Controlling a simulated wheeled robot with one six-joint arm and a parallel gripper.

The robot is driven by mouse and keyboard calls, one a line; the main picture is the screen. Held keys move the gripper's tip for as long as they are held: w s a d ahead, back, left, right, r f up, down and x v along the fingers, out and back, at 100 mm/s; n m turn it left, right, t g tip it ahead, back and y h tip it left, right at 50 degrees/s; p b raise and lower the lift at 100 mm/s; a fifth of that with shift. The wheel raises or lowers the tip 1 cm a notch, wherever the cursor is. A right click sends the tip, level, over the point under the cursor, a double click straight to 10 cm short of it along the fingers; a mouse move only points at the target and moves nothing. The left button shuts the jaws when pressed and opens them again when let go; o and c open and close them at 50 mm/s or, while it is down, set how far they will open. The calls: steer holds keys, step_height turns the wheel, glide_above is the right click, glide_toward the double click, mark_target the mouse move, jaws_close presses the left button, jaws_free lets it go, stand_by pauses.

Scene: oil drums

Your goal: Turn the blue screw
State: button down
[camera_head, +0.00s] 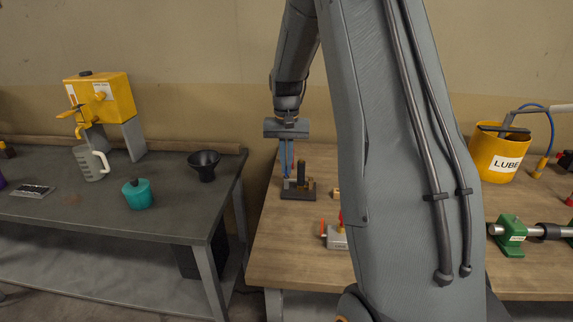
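My gripper (287,172) points straight down over the left end of the wooden table. Two thin blue-grey strips, which look like its fingers, hang close together below its wide grey body. Their tips reach a small fixture (299,193) with a dark base, brass-coloured parts and an upright black cylinder. The tips are at the left part of this fixture. I cannot make out a separate blue screw; it may be hidden at the fingertips or too small to tell. Whether the fingers are open or shut on something is not clear.
My arm hides the middle of the wooden table (275,255). A small grey part with red and orange pieces (335,237) lies nearer. A yellow LUBE bucket (497,155) and a green clamp (511,235) stand right. The dark table (90,215) at left holds a jug, funnel and teal can.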

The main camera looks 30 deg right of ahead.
steer(key=m, duration=0.4)
steer(key=shift+m, duration=0.3)
steer(key=m, duration=0.9)
steer(key=shift+m+b, duration=0.35)
steer(key=shift+m, duration=1.35)
steer(key=c, duration=2)
jaws_free()
